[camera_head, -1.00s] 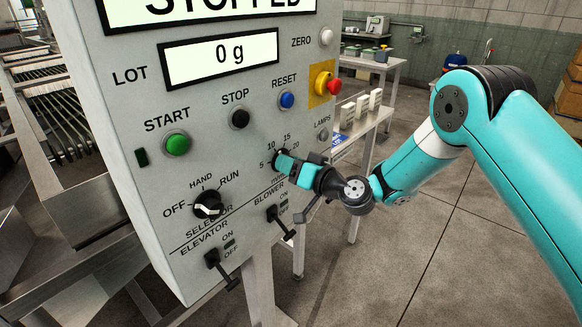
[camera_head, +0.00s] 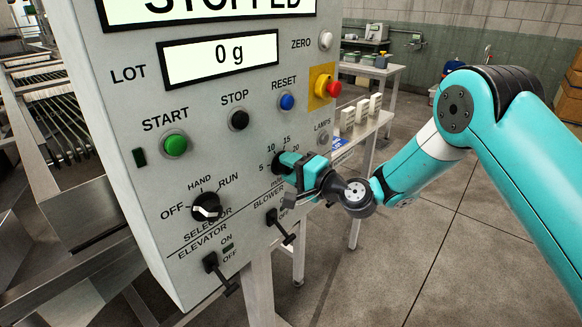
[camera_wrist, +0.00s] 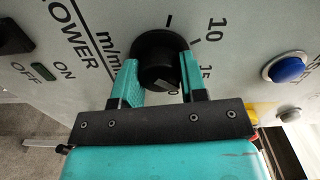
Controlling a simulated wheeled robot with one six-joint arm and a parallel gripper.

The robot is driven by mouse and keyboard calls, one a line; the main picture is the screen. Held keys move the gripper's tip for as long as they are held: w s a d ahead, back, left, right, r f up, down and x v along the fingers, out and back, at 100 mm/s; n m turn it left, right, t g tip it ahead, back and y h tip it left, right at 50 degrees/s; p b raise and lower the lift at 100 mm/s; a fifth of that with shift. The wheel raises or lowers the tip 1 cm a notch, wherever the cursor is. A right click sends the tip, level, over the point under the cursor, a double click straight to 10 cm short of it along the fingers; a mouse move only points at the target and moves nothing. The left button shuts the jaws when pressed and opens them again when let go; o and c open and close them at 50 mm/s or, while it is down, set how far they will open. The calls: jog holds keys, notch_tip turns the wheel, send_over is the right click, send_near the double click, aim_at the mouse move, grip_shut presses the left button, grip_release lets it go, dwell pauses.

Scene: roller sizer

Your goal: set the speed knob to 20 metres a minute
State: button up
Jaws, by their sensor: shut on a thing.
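The speed knob (camera_wrist: 156,58) is a round black knob on the grey panel, with a white pointer mark on its face. In the wrist view the pointer is on the knob's lower part, near a partly hidden figure ending in 0; 10 and 15 show to the right. My gripper (camera_wrist: 158,74) is shut on the knob, one finger on each side. In the head view my gripper (camera_head: 284,161) covers most of the knob, and 5, 10, 15 and 20 show around it. Exactly where the pointer stands on the scale I cannot tell.
The blower switch (camera_head: 280,226) sits just below my gripper. The blue reset button (camera_head: 287,102) and the red emergency button (camera_head: 333,89) are above it. The selector knob (camera_head: 207,207) is to the left. A bench (camera_head: 372,128) stands behind; open floor lies to the right.

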jog(key=m, duration=0.3)
jog(key=shift+m+p, duration=0.3)
jog(key=shift+p, duration=0.1)
jog(key=shift+m+p, duration=0.55)
jog(key=shift+m, duration=1.25)
jog(key=shift+f, duration=0.1)
jog(key=o, duration=0.9)
jog(key=b+v, duration=1.4)
jog(key=v, duration=0.3)
jog(key=shift+s+d, duration=0.15)
jog(key=shift+s, duration=0.1)
